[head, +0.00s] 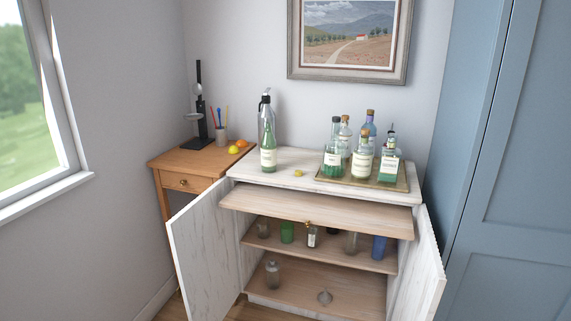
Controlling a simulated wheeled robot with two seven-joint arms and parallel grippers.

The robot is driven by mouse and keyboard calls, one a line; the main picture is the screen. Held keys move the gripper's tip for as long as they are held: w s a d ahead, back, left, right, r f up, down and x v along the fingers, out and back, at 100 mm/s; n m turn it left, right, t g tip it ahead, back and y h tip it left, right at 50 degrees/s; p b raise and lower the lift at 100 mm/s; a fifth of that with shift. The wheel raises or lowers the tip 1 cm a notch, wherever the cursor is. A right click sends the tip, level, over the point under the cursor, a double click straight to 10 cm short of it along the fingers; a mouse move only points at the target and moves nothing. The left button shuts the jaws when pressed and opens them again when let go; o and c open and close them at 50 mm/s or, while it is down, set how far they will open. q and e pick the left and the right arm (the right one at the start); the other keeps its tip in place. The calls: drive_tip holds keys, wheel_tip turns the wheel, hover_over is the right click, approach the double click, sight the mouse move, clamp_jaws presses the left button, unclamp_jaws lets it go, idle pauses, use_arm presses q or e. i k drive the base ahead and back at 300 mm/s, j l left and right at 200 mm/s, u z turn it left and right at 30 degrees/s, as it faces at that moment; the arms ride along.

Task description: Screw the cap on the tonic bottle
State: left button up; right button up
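A green glass bottle with a pale label (268,158), which looks like the tonic bottle, stands upright at the left end of the white cabinet top. Its narrow neck rises in front of a glass siphon, and I cannot make out a cap on it. A small flat yellow thing (298,173) lies on the cabinet top to the right of the bottle. It may be the cap or a lemon piece; it is too small to tell. Neither of my grippers shows in the head view.
A siphon (266,104) stands close behind the bottle. A tray (392,185) with several bottles fills the right of the top. Below, a pull-out board (280,204) sticks out and both doors stand open.

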sight(269, 151)
drive_tip(key=i+l+u, duration=0.1)
drive_tip(key=u, duration=0.55)
drive_tip(key=i+l+u, duration=0.45)
drive_tip(key=l, duration=0.25)
drive_tip(key=i+l, duration=0.65)
drive_tip(key=l, duration=0.25)
drive_tip(key=u, duration=0.05)
